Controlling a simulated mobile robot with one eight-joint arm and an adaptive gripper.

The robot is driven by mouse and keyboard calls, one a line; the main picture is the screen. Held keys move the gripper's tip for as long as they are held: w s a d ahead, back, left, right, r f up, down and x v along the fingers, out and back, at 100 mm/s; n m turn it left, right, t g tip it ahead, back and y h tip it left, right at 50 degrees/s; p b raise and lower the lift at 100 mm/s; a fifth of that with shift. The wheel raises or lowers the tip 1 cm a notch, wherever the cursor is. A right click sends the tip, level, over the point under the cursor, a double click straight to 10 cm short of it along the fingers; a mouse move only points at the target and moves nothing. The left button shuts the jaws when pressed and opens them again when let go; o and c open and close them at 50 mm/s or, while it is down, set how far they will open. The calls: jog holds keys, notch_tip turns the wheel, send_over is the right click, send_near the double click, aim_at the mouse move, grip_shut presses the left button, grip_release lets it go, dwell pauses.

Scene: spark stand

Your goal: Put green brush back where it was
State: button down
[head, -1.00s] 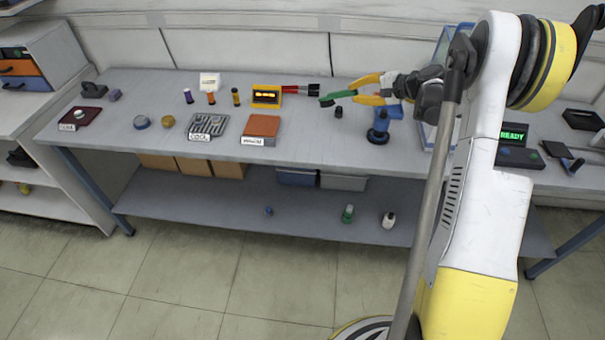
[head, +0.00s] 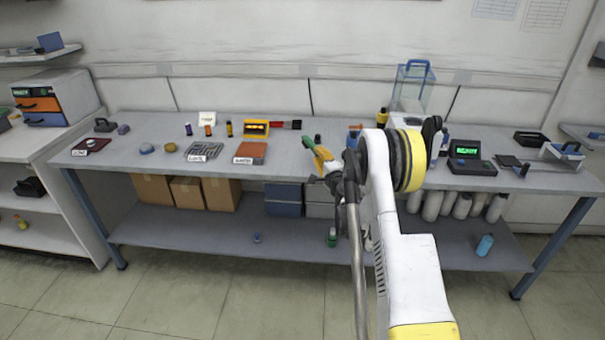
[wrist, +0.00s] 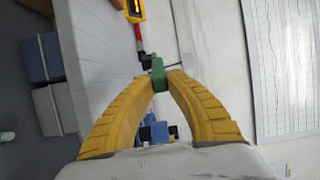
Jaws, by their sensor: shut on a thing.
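The green brush (head: 308,142) is held at the tip of my gripper (head: 319,154), above the middle of the workbench (head: 300,160). In the wrist view the green brush (wrist: 158,73) sits between the yellow fingertips of my gripper (wrist: 160,82), which are shut on it. Its bristles cannot be made out clearly. A red brush (head: 285,124) with a dark end lies on the bench to the left, beside the yellow device; it also shows in the wrist view (wrist: 138,36), beyond the green brush. My arm hides part of the bench to the right.
A yellow device with a lit display (head: 255,128), an orange block (head: 250,150) and a grey slotted tray (head: 205,150) stand left on the bench. A blue item (head: 354,133) stands near my gripper. A clear case (head: 412,85) and READY unit (head: 468,153) are right.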

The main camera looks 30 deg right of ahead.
aim_at(305, 177)
jog(key=w+a+f, duration=0.1)
jog(key=w+a+f+b, duration=0.1)
jog(key=w+a+f, duration=0.1)
jog(key=shift+w+a, duration=0.2)
jog(key=shift+a, duration=0.05)
notch_tip(305, 177, down, 4)
jog(key=b, duration=0.2)
jog(key=shift+b, duration=0.3)
jog(key=shift+s+r, duration=0.1)
jog(key=c, duration=1.6)
grip_release()
jog(key=shift+c, duration=0.2)
